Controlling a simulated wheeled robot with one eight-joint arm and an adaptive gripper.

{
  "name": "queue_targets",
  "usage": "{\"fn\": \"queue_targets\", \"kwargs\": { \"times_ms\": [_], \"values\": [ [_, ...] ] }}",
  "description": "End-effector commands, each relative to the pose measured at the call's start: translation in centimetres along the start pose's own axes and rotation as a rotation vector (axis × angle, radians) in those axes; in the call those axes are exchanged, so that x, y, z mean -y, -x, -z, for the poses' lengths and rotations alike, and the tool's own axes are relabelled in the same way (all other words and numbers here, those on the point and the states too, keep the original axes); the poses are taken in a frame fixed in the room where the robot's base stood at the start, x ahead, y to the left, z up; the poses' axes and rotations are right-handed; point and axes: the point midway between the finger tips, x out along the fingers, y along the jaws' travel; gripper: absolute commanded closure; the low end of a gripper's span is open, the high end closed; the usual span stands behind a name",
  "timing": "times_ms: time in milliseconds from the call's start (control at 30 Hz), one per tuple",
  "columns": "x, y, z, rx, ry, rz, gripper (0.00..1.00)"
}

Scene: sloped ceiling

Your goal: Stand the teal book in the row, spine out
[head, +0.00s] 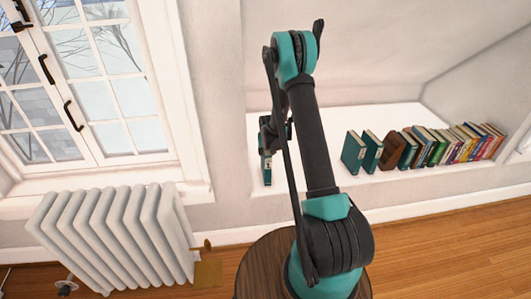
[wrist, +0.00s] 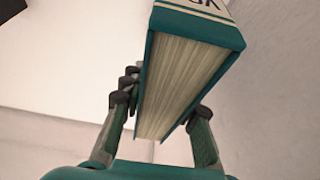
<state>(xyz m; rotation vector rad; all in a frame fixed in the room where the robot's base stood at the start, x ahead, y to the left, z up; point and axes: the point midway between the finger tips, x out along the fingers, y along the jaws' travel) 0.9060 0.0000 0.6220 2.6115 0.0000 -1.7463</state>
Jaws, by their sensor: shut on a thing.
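The teal book (wrist: 190,75) is between the two fingers of my gripper (wrist: 165,97), which is shut on it. In the wrist view its cream page edges face the camera and part of a pale label with dark lettering shows at the top. In the head view the held book (head: 266,168) hangs upright at the left end of the white ledge (head: 310,180), left of the row (head: 440,146). My gripper (head: 272,134) is partly hidden behind my arm there. I cannot tell whether the book touches the ledge.
Two other teal books (head: 354,153) (head: 372,152) stand just left of a brown block-like object (head: 393,152). Several coloured books stand right of it, under the sloped ceiling. The ledge is clear between the held book and the row. A white radiator (head: 115,235) and window (head: 85,80) are at left.

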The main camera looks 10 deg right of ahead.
Motion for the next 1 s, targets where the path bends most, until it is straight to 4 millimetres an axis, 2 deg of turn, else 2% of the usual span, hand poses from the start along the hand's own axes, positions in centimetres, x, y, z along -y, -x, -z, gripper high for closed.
{"fn": "queue_targets", "kwargs": {
  "times_ms": [100,133,300,667,833,1000],
  "values": [
    [0.0,-0.2,-0.1,0.0,0.0,0.0,1.0],
    [0.0,-0.2,-0.1,0.0,0.0,0.0,0.69],
    [0.0,-0.2,-0.1,0.0,0.0,0.0,0.49],
    [0.0,0.2,0.0,0.0,0.0,0.0,0.49],
    [0.0,2.0,0.0,0.0,0.0,0.0,0.49],
    [0.0,4.9,0.0,0.0,0.0,0.0,0.49]
  ]
}}
